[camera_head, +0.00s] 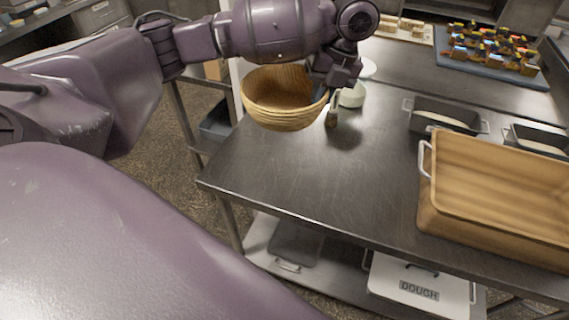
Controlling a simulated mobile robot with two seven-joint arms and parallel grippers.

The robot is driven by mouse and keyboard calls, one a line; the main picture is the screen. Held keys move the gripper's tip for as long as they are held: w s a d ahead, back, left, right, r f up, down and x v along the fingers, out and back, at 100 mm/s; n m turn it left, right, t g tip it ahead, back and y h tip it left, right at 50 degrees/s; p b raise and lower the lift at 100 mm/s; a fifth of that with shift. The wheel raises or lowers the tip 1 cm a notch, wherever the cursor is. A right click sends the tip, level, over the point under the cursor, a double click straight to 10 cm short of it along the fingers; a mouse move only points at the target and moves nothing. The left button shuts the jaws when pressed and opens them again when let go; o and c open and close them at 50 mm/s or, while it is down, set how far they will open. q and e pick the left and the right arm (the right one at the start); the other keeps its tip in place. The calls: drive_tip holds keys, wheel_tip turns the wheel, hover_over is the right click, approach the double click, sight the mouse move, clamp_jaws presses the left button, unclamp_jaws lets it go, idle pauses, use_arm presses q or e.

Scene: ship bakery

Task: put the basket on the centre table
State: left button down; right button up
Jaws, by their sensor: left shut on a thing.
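The basket (283,114) is a round, woven, light-brown bowl shape. It hangs at the left edge of the steel centre table (310,175), with part of it over the tabletop and part past the edge. My left gripper (331,108) is shut on the right side of the basket's rim. The basket looks upright and appears to be above the tabletop; the gap below it is hard to judge. My left arm reaches in from the left and hides what lies behind the gripper. My right gripper is not in view.
A large wooden box with a metal handle (490,190) stands at the table's right. Dark loaf pans (446,117) and a white round container (353,96) are behind. A blue tray of colourful pastries (490,66) is at the back right. The table's front left is clear.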

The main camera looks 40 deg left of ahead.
use_arm(q)
drive_tip(key=shift+w+a+r+m, duration=0.2)
drive_tip(key=shift+r+m, duration=0.25)
drive_tip(key=shift+m, duration=0.35)
drive_tip(key=shift+f, duration=0.1)
wheel_tip(320, 180, down, 15)
drive_tip(key=shift+r+b, duration=0.1)
drive_tip(key=shift+b, duration=0.8)
wheel_tip(320, 180, down, 5)
drive_tip(key=shift+r+b, duration=0.1)
drive_tip(key=shift+b, duration=0.25)
drive_tip(key=shift+f, duration=0.25)
drive_tip(key=c, duration=1.3)
unclamp_jaws()
drive_tip(key=shift+r, duration=0.15)
drive_tip(key=p+v, duration=0.1)
drive_tip(key=v, duration=1.1)
drive_tip(key=shift+s+d, duration=0.15)
